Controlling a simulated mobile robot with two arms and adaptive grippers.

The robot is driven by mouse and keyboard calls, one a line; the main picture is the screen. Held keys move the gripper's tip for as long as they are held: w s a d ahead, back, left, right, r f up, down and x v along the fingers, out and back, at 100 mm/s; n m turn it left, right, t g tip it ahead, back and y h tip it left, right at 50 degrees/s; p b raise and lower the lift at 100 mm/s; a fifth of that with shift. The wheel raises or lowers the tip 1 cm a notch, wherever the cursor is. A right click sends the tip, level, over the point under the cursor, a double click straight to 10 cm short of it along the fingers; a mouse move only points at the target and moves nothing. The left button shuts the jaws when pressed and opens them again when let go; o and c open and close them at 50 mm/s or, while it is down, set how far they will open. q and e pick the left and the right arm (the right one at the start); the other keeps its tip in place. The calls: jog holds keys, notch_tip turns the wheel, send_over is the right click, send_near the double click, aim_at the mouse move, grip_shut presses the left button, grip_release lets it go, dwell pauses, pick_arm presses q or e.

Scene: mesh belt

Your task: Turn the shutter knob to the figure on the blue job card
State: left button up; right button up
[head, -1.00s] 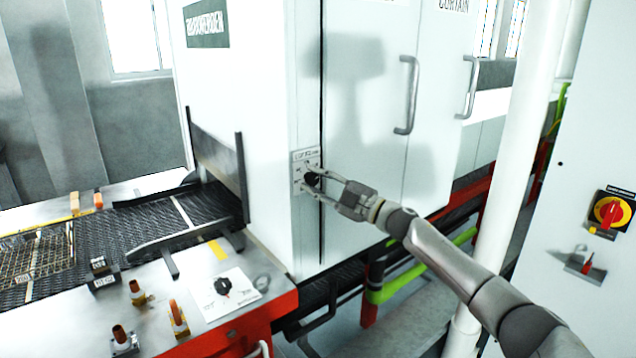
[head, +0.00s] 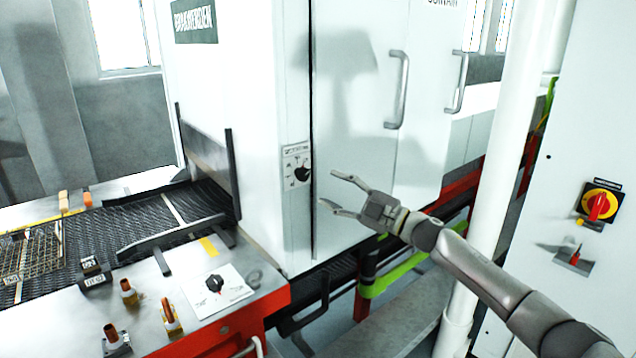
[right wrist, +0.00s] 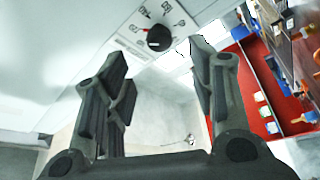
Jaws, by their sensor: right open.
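A round black knob (head: 303,173) sits on a small white dial plate (head: 291,152) on the machine's pale front, near its left corner. I take it for the shutter knob; its label is too small to read. In the right wrist view the knob (right wrist: 158,38) has a red mark beside it and figures around it, too blurred to read surely. My right gripper (head: 328,188) is open and empty, just right of the knob and clear of it. Its spread fingers (right wrist: 160,62) also show in the right wrist view. I cannot make out a blue job card. My left gripper is out of view.
A second black knob (head: 214,283) sits on a white plate on the red-edged bench. The mesh belt (head: 125,222) runs into the machine at left. A white pipe (head: 497,190) and a cabinet with a red-yellow switch (head: 600,206) stand at right.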

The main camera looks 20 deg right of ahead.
jog(key=shift+v, duration=2.05)
jog(key=shift+a, duration=0.1)
